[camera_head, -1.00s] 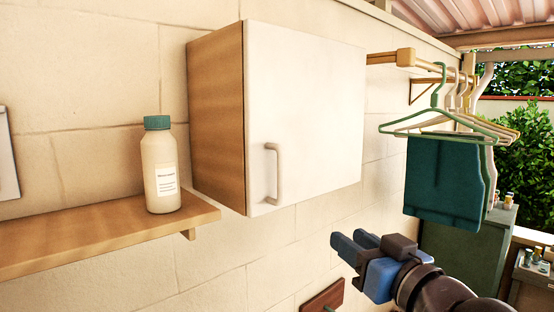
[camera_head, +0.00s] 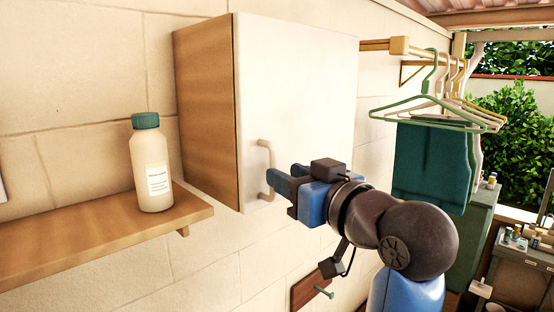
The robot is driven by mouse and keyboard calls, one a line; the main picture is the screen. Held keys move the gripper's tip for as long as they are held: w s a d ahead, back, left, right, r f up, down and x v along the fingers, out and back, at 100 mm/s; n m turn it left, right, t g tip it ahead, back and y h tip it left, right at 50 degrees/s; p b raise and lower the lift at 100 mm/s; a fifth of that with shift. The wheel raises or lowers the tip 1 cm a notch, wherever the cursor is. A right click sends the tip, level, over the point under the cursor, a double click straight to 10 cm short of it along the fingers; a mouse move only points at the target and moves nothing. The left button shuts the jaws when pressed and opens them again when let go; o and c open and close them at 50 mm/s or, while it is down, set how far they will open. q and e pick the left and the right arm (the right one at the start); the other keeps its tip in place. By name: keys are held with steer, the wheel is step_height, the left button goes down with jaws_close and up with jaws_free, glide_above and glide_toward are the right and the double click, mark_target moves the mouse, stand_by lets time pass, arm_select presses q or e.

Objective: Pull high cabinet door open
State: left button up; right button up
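The high cabinet (camera_head: 206,112) hangs on the wall, with wooden sides and a white door (camera_head: 298,95). The door is closed against the cabinet body. Its pale vertical bar handle (camera_head: 265,168) sits low near the door's left edge. My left gripper is not in view.
A wooden shelf (camera_head: 90,236) with a teal-capped bottle (camera_head: 151,170) is left of the cabinet. To the right, hangers (camera_head: 430,110) and a teal cloth (camera_head: 432,165) hang from a rail (camera_head: 400,45). A small wooden board with a green peg (camera_head: 312,288) is below.

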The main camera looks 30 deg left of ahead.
steer(key=shift+p+x, duration=0.75)
steer(key=shift+x, duration=1.3)
jaws_close()
